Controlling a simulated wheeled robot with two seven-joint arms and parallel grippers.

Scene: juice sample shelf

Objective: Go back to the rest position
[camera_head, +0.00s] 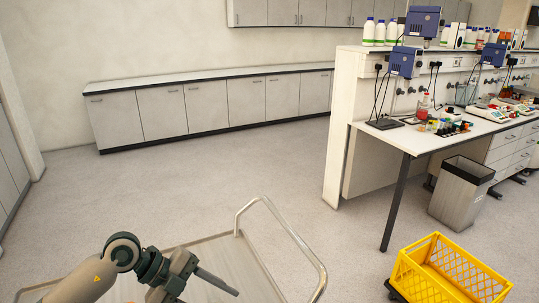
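My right gripper is not in view.
A bent metal handle (293,243) rises from the trolley. A yellow crate (408,270) is at the lower right. A grey bin (455,202) stands beside a white lab bench (430,146) with bottles and instruments. Low cabinets (205,107) line the back wall. The middle floor is clear.

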